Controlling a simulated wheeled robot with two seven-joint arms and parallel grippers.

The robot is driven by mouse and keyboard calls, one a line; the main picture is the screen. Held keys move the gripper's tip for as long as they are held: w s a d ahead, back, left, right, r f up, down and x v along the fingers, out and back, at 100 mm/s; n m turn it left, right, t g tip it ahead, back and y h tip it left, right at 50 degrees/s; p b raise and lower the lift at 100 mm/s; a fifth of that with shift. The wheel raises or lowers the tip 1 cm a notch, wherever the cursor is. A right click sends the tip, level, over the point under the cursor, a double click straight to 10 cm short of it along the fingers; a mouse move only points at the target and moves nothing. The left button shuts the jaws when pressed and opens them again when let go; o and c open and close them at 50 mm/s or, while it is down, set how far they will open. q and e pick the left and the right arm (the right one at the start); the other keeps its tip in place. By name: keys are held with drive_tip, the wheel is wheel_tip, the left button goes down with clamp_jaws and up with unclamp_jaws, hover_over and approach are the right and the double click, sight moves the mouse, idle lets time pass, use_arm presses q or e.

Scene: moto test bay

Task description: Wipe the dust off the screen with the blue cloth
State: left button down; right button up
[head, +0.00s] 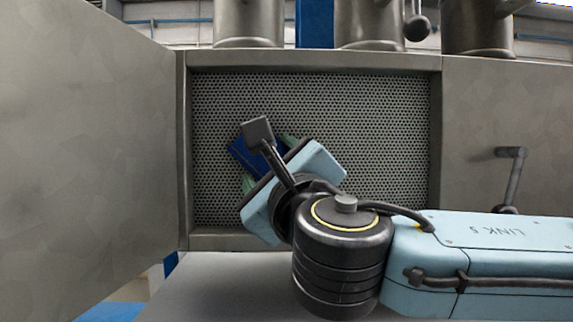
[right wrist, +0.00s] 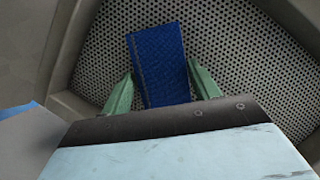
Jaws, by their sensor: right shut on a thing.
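The screen (head: 370,120) is a grey perforated metal panel set upright in a metal frame. It also fills the background of the right wrist view (right wrist: 235,45). The blue cloth (head: 241,151) is at the left-centre of the screen, partly hidden behind my right gripper (head: 269,162). In the right wrist view the cloth (right wrist: 157,62) sits between the two green fingers, which are shut on it, and sticks out past them toward the screen. I cannot tell whether the cloth touches the mesh. No distinct dust patch is visible. My left gripper is not in view.
An open metal door (head: 90,150) stands to the left of the frame. A metal panel with a handle (head: 512,170) is at the right. Several metal cylinders (head: 370,25) stand above the frame. A grey surface (head: 215,285) lies below the frame.

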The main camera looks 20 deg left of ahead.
drive_tip(key=shift+s+a, duration=0.15)
drive_tip(key=shift+a, duration=0.45)
approach(364, 156)
drive_tip(key=shift+x, duration=3)
drive_tip(key=shift+s+d, duration=0.3)
drive_tip(key=shift+s, duration=0.65)
drive_tip(key=shift+s+d, duration=0.25)
drive_tip(key=shift+s, duration=0.7)
drive_tip(key=shift+s+d, duration=0.3)
drive_tip(key=shift+s, duration=0.65)
drive_tip(key=s, duration=0.1)
drive_tip(key=s+d, duration=0.1)
drive_tip(key=shift+s, duration=0.4)
